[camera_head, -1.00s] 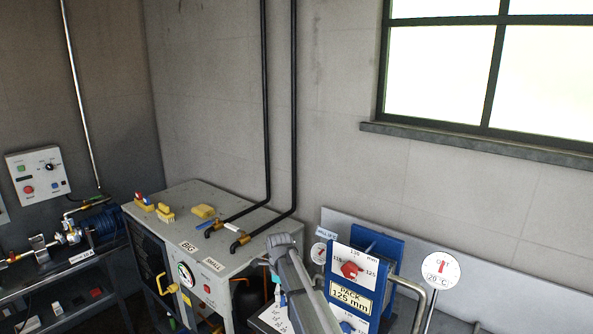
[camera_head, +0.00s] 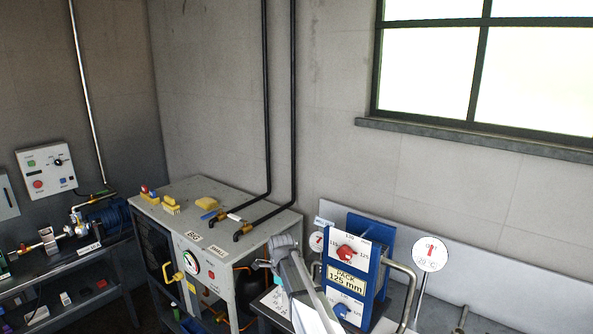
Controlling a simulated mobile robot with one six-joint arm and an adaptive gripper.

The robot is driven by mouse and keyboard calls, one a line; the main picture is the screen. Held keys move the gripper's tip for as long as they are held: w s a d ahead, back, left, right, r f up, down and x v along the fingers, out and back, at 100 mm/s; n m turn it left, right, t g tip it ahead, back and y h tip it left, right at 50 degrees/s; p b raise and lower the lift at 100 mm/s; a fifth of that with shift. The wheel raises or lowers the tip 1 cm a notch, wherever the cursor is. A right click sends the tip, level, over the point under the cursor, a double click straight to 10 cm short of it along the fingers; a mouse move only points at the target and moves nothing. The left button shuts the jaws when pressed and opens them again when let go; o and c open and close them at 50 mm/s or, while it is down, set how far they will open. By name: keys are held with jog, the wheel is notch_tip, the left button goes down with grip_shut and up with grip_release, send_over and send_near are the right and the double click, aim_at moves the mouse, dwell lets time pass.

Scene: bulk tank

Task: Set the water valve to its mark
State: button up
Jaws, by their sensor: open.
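Two black pipes come down the wall to brass fittings on top of a grey cabinet (camera_head: 268,229). A small blue lever (camera_head: 209,215) lies beside one fitting, near the label BIG; a pale part (camera_head: 234,217) sits on the other, near SMALL. I cannot tell which part is the water valve, and no set mark is readable. A round gauge (camera_head: 188,262) is on the cabinet front. My grey arm rises at bottom centre, right of the cabinet. My gripper (camera_head: 262,264) shows small and dark at its upper end, open, in front of the cabinet's right side. Its fingertips are hard to make out.
A blue stand with a red knob (camera_head: 346,252), a blue knob (camera_head: 341,310) and a PACK 125 mm plate (camera_head: 345,281) is close right of my arm. A workbench is left.

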jog(key=s+d+f+n+b, duration=0.4)
jog(key=s+d+n, duration=0.6)
jog(key=s+d, duration=0.1)
jog(key=s+d+f+n+b, duration=0.5)
jog(key=s+d+n, duration=0.5)
jog(key=s, duration=0.4)
jog(key=shift+d+f+n+b, duration=0.3)
jog(key=shift+d+n, duration=0.05)
jog(key=shift+n, duration=0.15)
dwell(0.4)
